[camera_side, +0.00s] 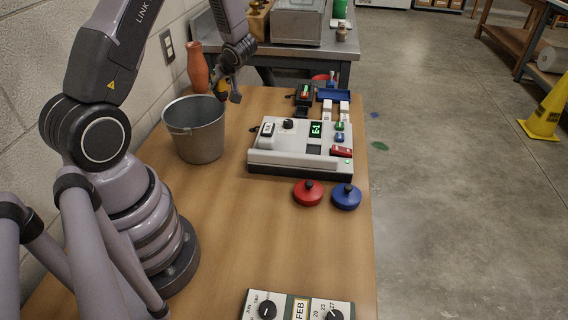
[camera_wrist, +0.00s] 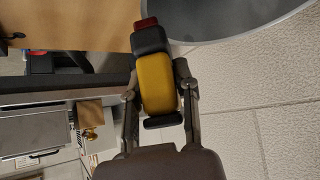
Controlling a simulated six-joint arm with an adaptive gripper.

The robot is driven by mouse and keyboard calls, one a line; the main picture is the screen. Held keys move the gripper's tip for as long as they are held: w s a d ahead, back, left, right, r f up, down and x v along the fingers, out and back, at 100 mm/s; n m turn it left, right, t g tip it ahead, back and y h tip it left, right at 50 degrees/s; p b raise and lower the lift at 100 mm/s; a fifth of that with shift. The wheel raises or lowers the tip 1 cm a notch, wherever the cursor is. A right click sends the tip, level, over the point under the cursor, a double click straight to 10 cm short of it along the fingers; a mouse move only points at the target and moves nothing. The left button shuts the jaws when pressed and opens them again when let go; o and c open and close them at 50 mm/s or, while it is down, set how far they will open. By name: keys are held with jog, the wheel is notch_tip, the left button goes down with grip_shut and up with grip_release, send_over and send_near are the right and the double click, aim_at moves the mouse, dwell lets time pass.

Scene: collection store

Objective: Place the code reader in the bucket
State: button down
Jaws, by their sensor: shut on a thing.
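The code reader is yellow and black with a red end. In the wrist view the code reader (camera_wrist: 157,82) sits between the fingers of my gripper (camera_wrist: 158,90), which is shut on it. In the side view my gripper (camera_side: 229,93) is above and just right of the grey metal bucket (camera_side: 197,136), near its far rim. Only a small yellow part of the reader (camera_side: 221,89) shows there. The bucket stands upright on the table. In the wrist view the bucket (camera_wrist: 240,32) fills the upper right, beside the reader's red end.
An orange vase (camera_side: 198,68) stands behind the bucket by the wall. A grey-white console (camera_side: 300,150) with knobs and displays lies right of the bucket. Red (camera_side: 308,193) and blue (camera_side: 346,196) round knobbed pieces sit before it. The table's (camera_side: 250,240) front middle is clear.

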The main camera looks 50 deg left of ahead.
jog(key=c, duration=0.8)
grip_release()
jog(key=shift+f, duration=0.1)
jog(key=shift+c, duration=0.2)
